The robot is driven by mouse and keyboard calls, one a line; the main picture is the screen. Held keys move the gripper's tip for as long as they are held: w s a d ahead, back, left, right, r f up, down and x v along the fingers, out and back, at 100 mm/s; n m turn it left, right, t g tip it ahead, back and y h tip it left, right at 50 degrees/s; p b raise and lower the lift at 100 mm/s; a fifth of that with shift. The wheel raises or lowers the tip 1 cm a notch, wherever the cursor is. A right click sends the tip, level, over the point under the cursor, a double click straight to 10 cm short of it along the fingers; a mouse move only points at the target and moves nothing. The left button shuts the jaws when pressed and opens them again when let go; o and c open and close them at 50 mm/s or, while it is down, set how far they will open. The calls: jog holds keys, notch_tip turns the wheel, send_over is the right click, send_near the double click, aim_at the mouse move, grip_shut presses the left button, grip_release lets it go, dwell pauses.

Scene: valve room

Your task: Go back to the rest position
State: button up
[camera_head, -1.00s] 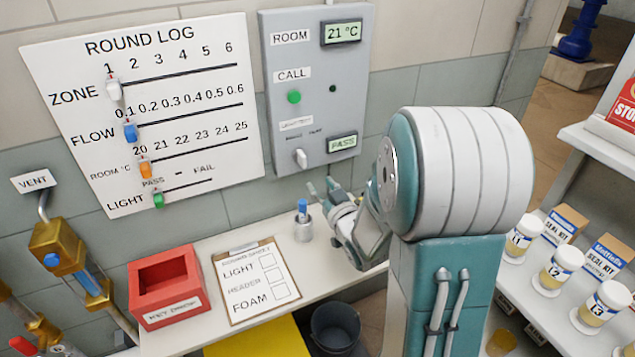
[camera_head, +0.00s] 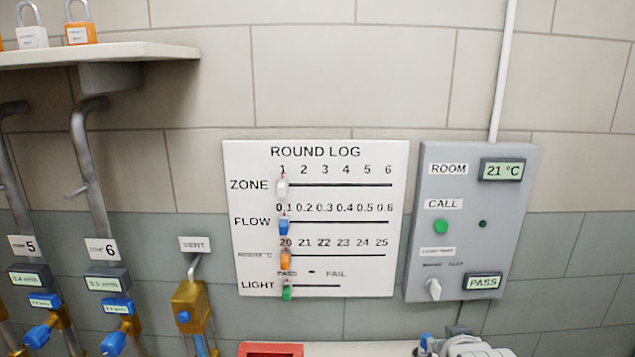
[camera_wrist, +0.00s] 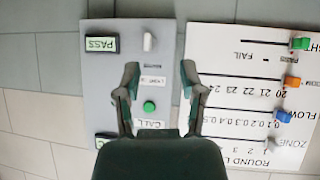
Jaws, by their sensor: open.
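My gripper (camera_wrist: 158,82) shows in the wrist view with its two fingers apart and nothing between them. It faces the grey control panel, whose picture is upside down there; I cannot tell the distance to it. The panel reads ROOM 21 °C and PASS, with a green CALL button (camera_head: 440,226) and a white switch (camera_head: 433,289).
The ROUND LOG board (camera_head: 335,205) hangs left of the panel, with its sliders at the left ends. Valves and pipes labelled 5 and 6 (camera_head: 102,250) stand at far left, under a shelf (camera_head: 140,52) with padlocks. A red box (camera_head: 270,349) shows at the bottom edge.

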jog(key=s+a+r+g+y, duration=0.1)
jog(key=s+a+g, duration=0.1)
jog(key=s, duration=0.6)
jog(key=s+a+g+y, duration=0.1)
jog(key=s+a+g, duration=0.2)
jog(key=s, duration=0.5)
jog(key=shift+a+r+n, duration=0.3)
jog(key=shift+a+r, duration=0.1)
jog(key=shift+a, duration=0.4)
